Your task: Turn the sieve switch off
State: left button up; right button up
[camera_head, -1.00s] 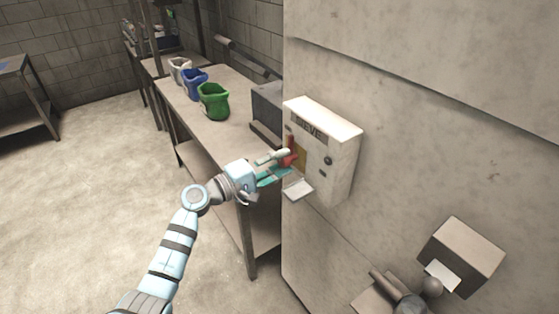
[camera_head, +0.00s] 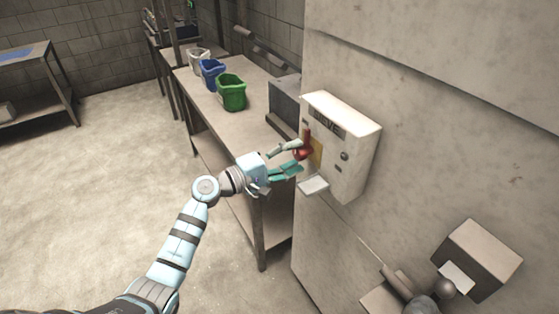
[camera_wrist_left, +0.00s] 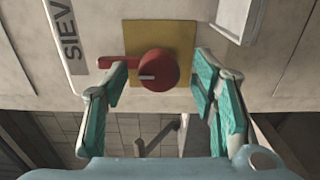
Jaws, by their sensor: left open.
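The sieve switch box (camera_head: 345,140) is a pale box on the wall with a "SIEVE" label. Its red rotary switch (camera_head: 303,147) sits on a yellow plate (camera_head: 316,154). In the left wrist view, the red knob (camera_wrist_left: 157,70) has a handle pointing left, towards the label (camera_wrist_left: 66,38), on the yellow plate (camera_wrist_left: 180,38). My left gripper (camera_head: 290,159) is open in front of the switch; in the wrist view its fingers (camera_wrist_left: 160,88) stand either side of the knob, the left fingertip close to the handle. I cannot tell whether they touch. My right gripper is not in view.
A long table (camera_head: 214,115) beside the wall holds green (camera_head: 231,93), blue (camera_head: 211,74) and white (camera_head: 199,60) containers. A second box (camera_head: 482,254) is low on the wall at right. Open floor (camera_head: 95,190) lies to the left.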

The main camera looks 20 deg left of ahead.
pick_arm(q)
jog(key=v, duration=1.1)
